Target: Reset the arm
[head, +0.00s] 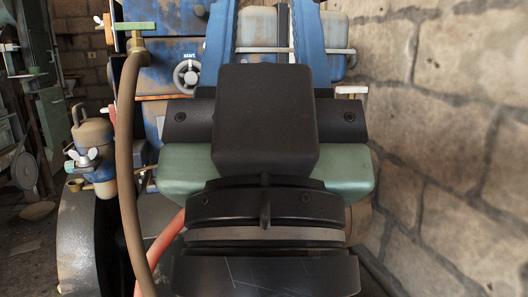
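My gripper (268,30) fills the middle of the head view, seen from behind. Its black block, dark crossbar and ringed wrist are close to the camera. Two blue fingers reach up from the crossbar, spaced apart, and their tips are cut off at the top edge. Between them I see only background parts, including a blue-grey tank (257,28) with a pale band; I see nothing held. The arm hides most of the engine (172,55), a worn blue machine behind it.
A brown hose (130,170) hangs from a brass fitting with a green lever (135,26) at left. A red hose (165,250) runs beside my wrist. A small canister (93,137) and handwheel (187,75) stand near. A stone wall (450,130) closes the right.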

